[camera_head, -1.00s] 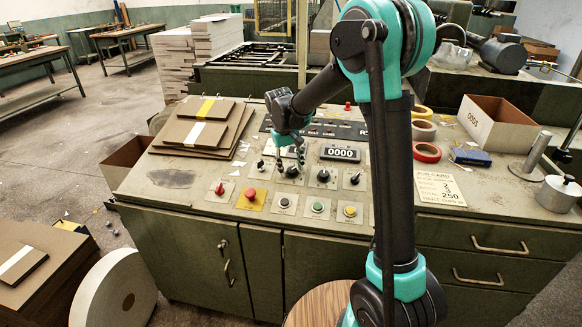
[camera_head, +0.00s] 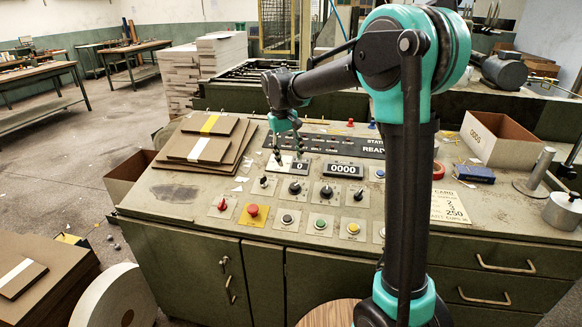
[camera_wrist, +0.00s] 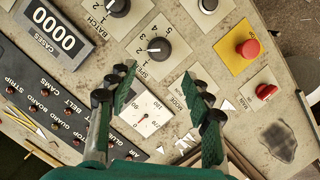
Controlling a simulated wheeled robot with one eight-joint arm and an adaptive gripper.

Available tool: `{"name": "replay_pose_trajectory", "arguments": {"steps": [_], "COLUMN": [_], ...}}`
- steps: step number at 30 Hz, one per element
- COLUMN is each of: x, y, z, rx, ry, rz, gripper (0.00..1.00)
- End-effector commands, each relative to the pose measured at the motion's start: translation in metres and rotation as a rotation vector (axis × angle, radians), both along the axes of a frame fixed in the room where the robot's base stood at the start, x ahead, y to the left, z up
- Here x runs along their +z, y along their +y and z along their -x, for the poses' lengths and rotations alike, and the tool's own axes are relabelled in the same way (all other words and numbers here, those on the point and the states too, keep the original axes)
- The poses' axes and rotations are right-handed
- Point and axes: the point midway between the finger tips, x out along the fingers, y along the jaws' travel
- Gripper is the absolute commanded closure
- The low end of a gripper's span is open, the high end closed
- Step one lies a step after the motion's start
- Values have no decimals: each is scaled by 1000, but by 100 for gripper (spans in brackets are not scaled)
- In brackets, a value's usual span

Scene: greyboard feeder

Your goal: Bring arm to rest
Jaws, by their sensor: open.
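My arm rises at the right of the head view and bends over to the left. My gripper (camera_head: 287,155) hangs fingers down above the back part of the control panel (camera_head: 165,190). It also shows in the wrist view (camera_wrist: 160,84), where its two fingers stand apart with nothing between them. Below the fingers in the wrist view lie a white dial gauge (camera_wrist: 146,114) and the speed knob (camera_wrist: 158,48). The gripper seems to be above the panel and not touching it. My arm hides part of the panel's right side.
The counter (camera_wrist: 240,70) display (camera_head: 345,170) and the red emergency button (camera_head: 252,210) sit on the panel. Grey boards (camera_head: 200,148) are stacked at its left. An open box (camera_head: 505,140), a blue box (camera_head: 474,173) and a metal pot (camera_head: 563,211) stand at the right.

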Motion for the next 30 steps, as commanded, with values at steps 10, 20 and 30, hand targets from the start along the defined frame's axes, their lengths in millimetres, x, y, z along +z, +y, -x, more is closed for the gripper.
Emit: {"name": "replay_pose_trajectory", "arguments": {"steps": [10, 20, 30], "x": [8, -7, -74], "y": [1, -40, -151], "z": [0, 23, 130], "rx": [0, -47, -211], "ry": [0, -39, -197], "rz": [0, -35, -147], "gripper": [50, 50, 50]}}
